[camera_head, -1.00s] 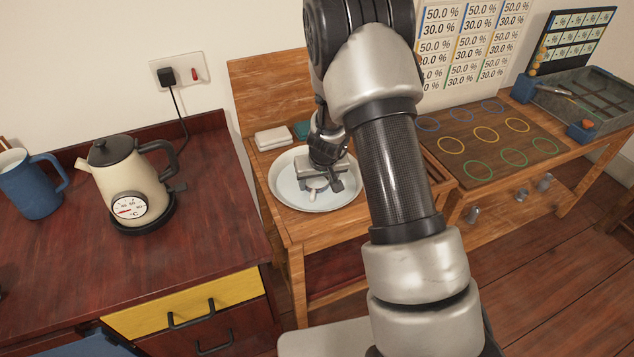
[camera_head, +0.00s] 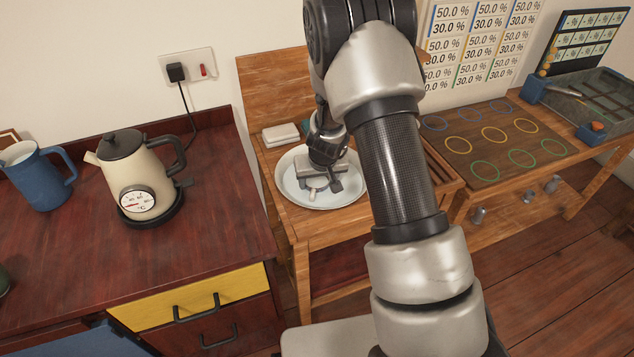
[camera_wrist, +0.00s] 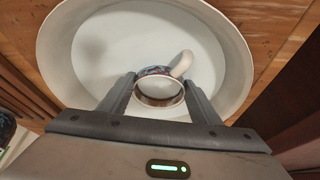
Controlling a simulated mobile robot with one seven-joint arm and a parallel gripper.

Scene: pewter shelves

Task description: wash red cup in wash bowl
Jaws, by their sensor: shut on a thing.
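The wash bowl (camera_head: 284,181) is a wide, shallow white basin on a small wooden stand, and it fills much of the wrist view (camera_wrist: 60,45). My gripper (camera_head: 322,184) points down inside the bowl's rim. In the wrist view my gripper (camera_wrist: 159,80) is shut on a small cup (camera_wrist: 160,101) with a pale handle (camera_wrist: 181,64). The cup's mouth faces the camera, and its wall looks brownish with a dark patterned band; a red colour is not clear. In the head view only the pale handle (camera_head: 313,193) shows beneath the gripper. I cannot tell whether the cup touches the bowl's bottom.
A cream kettle (camera_head: 140,172) and a blue jug (camera_head: 37,178) stand on the dark red counter at left. A pale block (camera_head: 281,134) lies behind the bowl. A board with coloured rings (camera_head: 480,140) and a grey tray (camera_head: 590,105) are at right.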

